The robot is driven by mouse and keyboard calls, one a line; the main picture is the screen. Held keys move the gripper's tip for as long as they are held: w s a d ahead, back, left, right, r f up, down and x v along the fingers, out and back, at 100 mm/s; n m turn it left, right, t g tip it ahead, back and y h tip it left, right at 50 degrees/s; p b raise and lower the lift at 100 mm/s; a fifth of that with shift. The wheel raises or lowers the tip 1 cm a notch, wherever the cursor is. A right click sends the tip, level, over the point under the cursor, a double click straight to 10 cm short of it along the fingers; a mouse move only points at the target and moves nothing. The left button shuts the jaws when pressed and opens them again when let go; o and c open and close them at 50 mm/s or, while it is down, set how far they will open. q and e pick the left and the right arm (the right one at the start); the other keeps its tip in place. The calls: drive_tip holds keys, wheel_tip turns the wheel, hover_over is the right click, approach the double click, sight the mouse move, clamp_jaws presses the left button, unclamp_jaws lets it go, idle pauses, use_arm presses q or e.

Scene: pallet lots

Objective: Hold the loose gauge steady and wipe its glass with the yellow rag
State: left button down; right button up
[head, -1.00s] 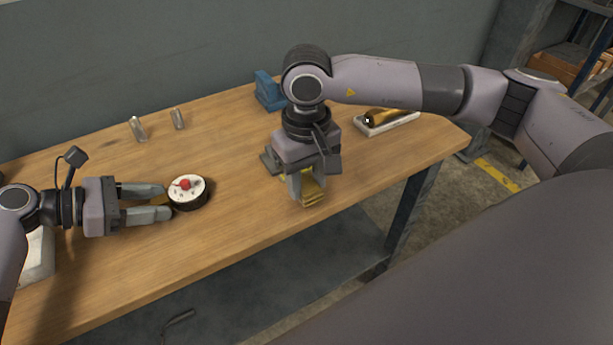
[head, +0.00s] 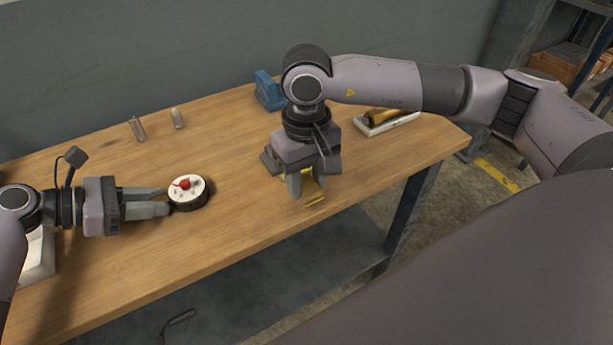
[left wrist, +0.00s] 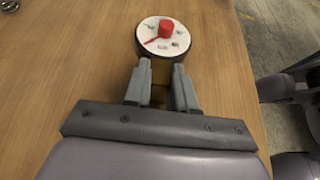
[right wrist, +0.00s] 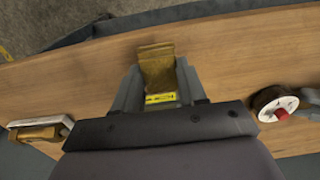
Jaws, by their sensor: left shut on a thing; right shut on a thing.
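The loose gauge (head: 188,191) lies face up on the bench, a round white dial in a dark rim with a red part on it. It also shows in the left wrist view (left wrist: 163,38). My left gripper (head: 166,201) is shut on the gauge's brass stem (left wrist: 160,72), with its fingertips just short of the dark rim. My right gripper (head: 306,190) points down, shut on the yellow rag (head: 313,197), right of the gauge and apart from it. The rag (right wrist: 157,66) sticks out past the fingertips in the right wrist view.
Two small metal cylinders (head: 137,129) stand at the back left. A blue block-like fixture (head: 268,91) stands behind my right gripper. A white tray (head: 401,123) with a brass part (head: 380,116) lies at the right end. The wooden bench top (head: 235,215) is clear between gauge and rag.

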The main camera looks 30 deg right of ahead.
sight(177, 198)
idle(0.3)
drive_tip(key=w+a+r+m, duration=0.1)
drive_tip(key=w+a+m, duration=0.3)
drive_tip(key=w+m, duration=0.1)
drive_tip(key=w+a+r+m, duration=0.1)
drive_tip(key=w+a+m, duration=0.1)
drive_tip(key=m, duration=0.1)
drive_tip(key=shift+w+a+r, duration=0.15)
drive_tip(key=shift+a+r, duration=0.05)
drive_tip(key=shift+r, duration=0.15)
drive_tip(key=w+a+r+m, duration=0.4)
drive_tip(key=a+m, duration=0.4)
drive_tip(key=m, duration=0.2)
drive_tip(key=shift+w+d+f, duration=0.1)
drive_tip(key=shift+f, duration=1.3)
drive_tip(key=shift+w+d+f, duration=0.1)
drive_tip(key=shift+f, duration=1.3)
drive_tip(key=shift+a+f, duration=0.1)
drive_tip(key=shift+f, duration=0.35)
drive_tip(key=shift+w, duration=0.4)
drive_tip(key=shift+s, duration=0.1)
